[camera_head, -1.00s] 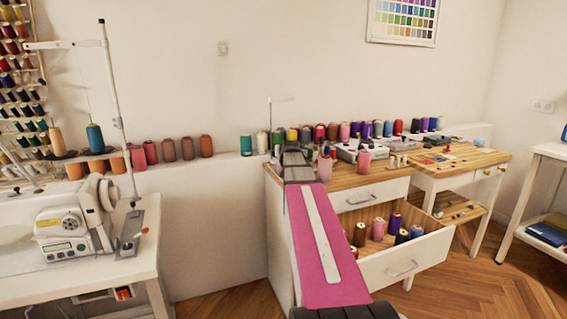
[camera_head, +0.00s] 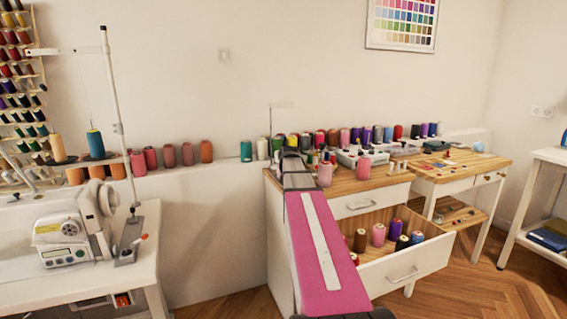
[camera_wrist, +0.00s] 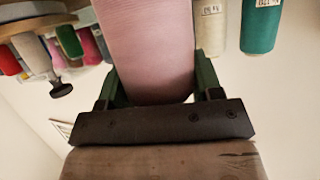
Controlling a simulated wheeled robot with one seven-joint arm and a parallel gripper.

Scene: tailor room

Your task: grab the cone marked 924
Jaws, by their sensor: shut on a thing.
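A pale pink cone (camera_wrist: 148,45) fills the middle of the wrist view, between the two fingers of my gripper (camera_wrist: 155,82). The gripper is shut on this cone. No number shows on its visible side, so I cannot read whether it is marked 924. In the head view my arm reaches over the wooden worktable (camera_head: 350,185) and hides the gripper and what it holds. Other pink cones show there, one on the table right of my arm (camera_head: 325,174) and one farther right (camera_head: 363,167).
A teal cone (camera_wrist: 261,25) and a cream cone (camera_wrist: 210,28), both with labels, are close by in the wrist view. A row of cones (camera_head: 375,133) runs along the wall. The drawer (camera_head: 407,268) is open with several cones inside. A sewing machine (camera_head: 72,235) stands left.

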